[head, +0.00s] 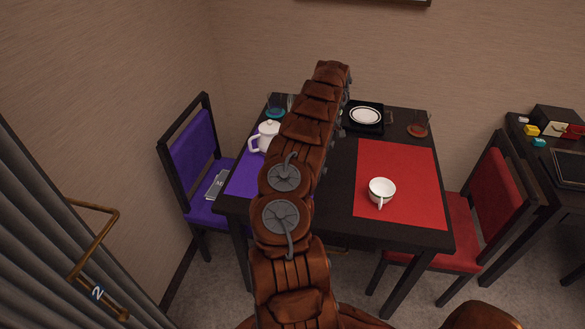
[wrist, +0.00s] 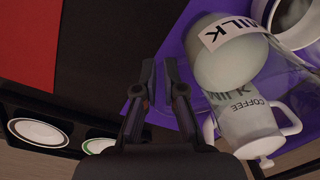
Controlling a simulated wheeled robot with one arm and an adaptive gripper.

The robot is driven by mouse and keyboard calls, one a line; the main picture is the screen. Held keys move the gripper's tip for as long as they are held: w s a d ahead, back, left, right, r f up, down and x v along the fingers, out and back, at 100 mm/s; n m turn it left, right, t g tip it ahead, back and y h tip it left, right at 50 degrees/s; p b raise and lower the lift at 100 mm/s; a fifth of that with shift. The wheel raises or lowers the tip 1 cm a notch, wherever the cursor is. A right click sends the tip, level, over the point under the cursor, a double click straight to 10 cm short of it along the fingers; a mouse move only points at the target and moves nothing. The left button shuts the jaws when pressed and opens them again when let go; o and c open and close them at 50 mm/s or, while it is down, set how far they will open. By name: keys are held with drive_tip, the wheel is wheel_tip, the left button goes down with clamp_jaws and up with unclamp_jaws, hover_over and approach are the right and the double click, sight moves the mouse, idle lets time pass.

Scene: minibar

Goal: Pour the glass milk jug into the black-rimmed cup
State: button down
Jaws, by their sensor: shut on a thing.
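In the wrist view the glass milk jug (wrist: 230,62), with white milk and a MILK label, is close on the right side of my gripper (wrist: 160,78). The two fingers are close together beside the jug's body; the gripped part, probably the handle, is not clear. A cup (wrist: 290,38) with a dark inside is cut off at the upper right, by the purple mat; its rim colour is hard to judge. Another white cup (head: 382,188) stands on the red mat in the head view. There my arm hides the jug and my gripper.
A white coffee pot (head: 266,136) stands on the purple mat (head: 243,182); it shows behind the jug in the wrist view (wrist: 243,130). A black tray (head: 376,128) with a white plate is at the table's back. Purple and red chairs flank the table.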

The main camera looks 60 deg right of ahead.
drive_tip(key=shift+s+f+p, duration=0.4)
drive_tip(key=shift+s+f, duration=0.5)
drive_tip(key=shift+f, duration=0.1)
drive_tip(key=shift+r, duration=0.1)
